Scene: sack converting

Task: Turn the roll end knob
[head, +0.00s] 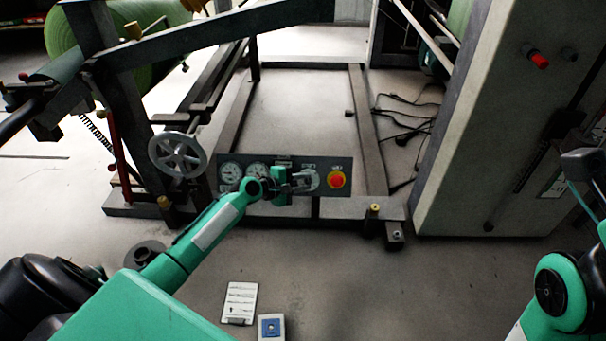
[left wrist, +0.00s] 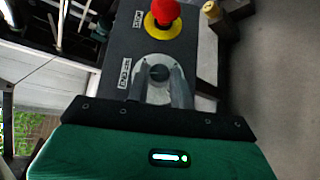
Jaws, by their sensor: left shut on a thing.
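The knob (left wrist: 158,74) is a small dark grey piece on a round pale plate, set in a dark control panel (head: 345,164). In the left wrist view the two grey fingers of my left gripper (left wrist: 161,84) reach onto the plate, one on each side of the knob, and are shut on it. In the head view my left gripper (head: 299,182) is at the panel, in front of the pale plate (head: 311,180), and hides the knob. Part of my right arm (head: 555,292) shows at the lower right; I cannot make out its gripper.
A red stop button on yellow (head: 337,180) sits right of the knob on the panel. Two gauges (head: 230,173) and a spoked handwheel (head: 178,155) are to the left. A tall grey cabinet (head: 470,150) stands at right. A clipboard (head: 240,302) lies on the floor.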

